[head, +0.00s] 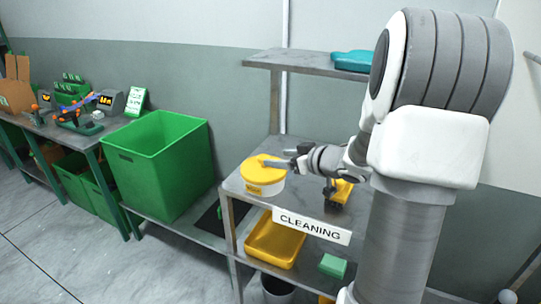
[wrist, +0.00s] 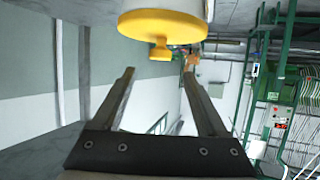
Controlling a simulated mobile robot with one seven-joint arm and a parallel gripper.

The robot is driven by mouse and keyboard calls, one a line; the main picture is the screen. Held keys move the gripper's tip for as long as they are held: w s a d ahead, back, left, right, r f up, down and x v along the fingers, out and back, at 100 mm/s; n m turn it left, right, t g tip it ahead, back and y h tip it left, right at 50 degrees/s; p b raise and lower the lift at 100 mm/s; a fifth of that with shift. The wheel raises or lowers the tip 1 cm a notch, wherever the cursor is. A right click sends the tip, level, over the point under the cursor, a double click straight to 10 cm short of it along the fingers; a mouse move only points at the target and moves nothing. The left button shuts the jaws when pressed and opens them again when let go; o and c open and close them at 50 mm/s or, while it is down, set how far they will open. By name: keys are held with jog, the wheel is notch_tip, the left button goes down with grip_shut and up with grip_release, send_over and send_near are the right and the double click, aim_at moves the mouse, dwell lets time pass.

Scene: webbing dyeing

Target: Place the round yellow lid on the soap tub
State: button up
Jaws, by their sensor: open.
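The round yellow lid (head: 256,172) sits on top of the white soap tub (head: 276,187) on the upper part of the cleaning shelf in the head view. In the wrist view, which looks upside down, the lid (wrist: 165,27) lies against the white tub (wrist: 165,5), with its small knob (wrist: 160,52) pointing away from the tub. It looks level and seated. My gripper (head: 279,163) is at the lid in the head view. In the wrist view its two fingers (wrist: 158,72) are spread and empty, with the knob just beyond the fingertips. Any slight contact cannot be told.
A yellow tool (head: 340,192) stands right of the tub on the same shelf (head: 300,205). A yellow tray (head: 275,240) and a green sponge (head: 333,265) lie below. A large green bin (head: 160,165) stands left. A teal item (head: 352,60) lies on the top shelf.

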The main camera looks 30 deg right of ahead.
jog(key=v, duration=0.5)
jog(key=shift+s+d+r, duration=0.1)
jog(key=shift+s, duration=0.1)
